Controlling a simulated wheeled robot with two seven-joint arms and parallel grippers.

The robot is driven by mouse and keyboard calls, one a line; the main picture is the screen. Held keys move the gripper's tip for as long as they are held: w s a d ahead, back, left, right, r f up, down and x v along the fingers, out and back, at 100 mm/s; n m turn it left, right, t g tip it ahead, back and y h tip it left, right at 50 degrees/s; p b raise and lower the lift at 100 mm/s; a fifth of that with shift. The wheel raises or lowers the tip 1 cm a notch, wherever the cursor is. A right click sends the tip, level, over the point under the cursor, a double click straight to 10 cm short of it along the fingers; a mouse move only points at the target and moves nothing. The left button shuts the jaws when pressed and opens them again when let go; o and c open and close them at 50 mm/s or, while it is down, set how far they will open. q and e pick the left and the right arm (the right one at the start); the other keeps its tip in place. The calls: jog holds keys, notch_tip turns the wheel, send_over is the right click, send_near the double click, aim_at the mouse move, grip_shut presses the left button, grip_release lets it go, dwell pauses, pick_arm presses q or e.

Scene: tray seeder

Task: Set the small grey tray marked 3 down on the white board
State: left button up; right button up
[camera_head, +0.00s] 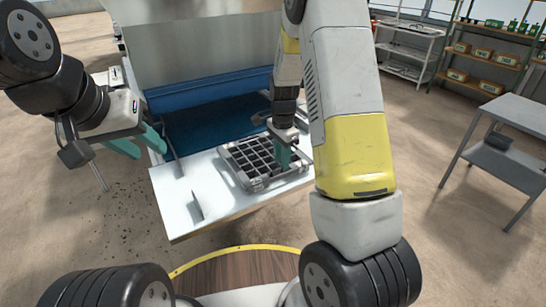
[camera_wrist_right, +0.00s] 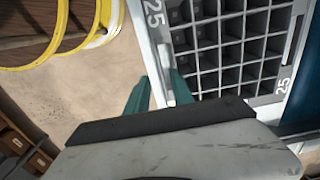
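A grey tray (camera_head: 250,184) with many square cells lies over the right part of the white board (camera_head: 180,213). In the right wrist view the tray (camera_wrist_right: 203,35) shows the number 25 at two corners; I can read no 3. My right gripper (camera_head: 284,158) is at the tray's right side, pointing down. In its wrist view the teal fingertips (camera_wrist_right: 160,93) flank the tray's rim closely, one inside and one outside, and appear shut on it. My left gripper (camera_head: 140,145) is open and empty, left of the board. Whether the tray touches the board is hard to tell.
A blue machine part (camera_head: 215,90) stands behind the board. A thin dark upright piece (camera_head: 197,206) is on the board's left front. A grey table (camera_head: 515,112) with a dark item on its lower shelf and shelving (camera_head: 490,55) stand right. The board's left part is mostly clear.

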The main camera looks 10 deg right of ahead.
jog(key=s+r+n+t+y, duration=0.1)
jog(key=s+r+n+t, duration=0.3)
jog(key=r, duration=1)
jog(key=s+r+n, duration=0.3)
jog(key=s, duration=0.3)
jog(key=s+a+r+n+t, duration=0.1)
jog(key=s+r+n, duration=0.3)
jog(key=s, duration=0.3)
jog(key=s+a+r+n+t+y, duration=0.1)
jog(key=s+r+n, duration=0.2)
jog(key=s, duration=0.4)
jog(key=shift+r+n, duration=0.3)
jog(key=shift+r, duration=0.4)
jog(key=shift+s+a, duration=0.1)
